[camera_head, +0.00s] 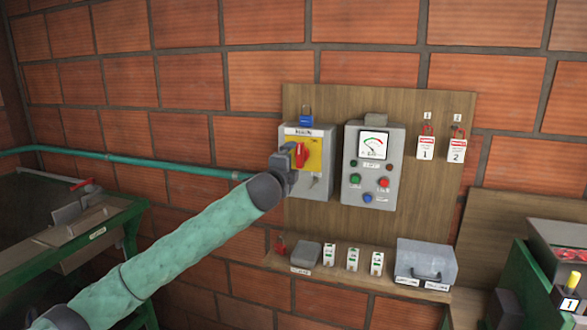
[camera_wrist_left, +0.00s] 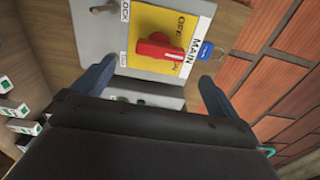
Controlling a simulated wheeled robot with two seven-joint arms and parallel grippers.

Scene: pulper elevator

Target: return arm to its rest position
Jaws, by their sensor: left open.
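My left arm, in a green sleeve, reaches from the lower left of the head view to the switch box. My left gripper (camera_head: 287,160) is open in front of the box's left side, with nothing seen between its fingers. The left wrist view shows its two dark fingers (camera_wrist_left: 155,84) spread apart below the red rotary handle (camera_wrist_left: 157,48). The handle (camera_head: 301,155) sits on a yellow plate (camera_head: 314,147) on the grey switch box (camera_head: 319,190). I cannot tell whether a finger touches the box. My right gripper is not in view.
A meter box (camera_head: 391,194) with coloured buttons hangs beside the switch box on a wooden board (camera_head: 440,205). A blue padlock (camera_head: 305,117) is above the switch. Green machines stand at left (camera_head: 115,230) and right (camera_head: 510,275).

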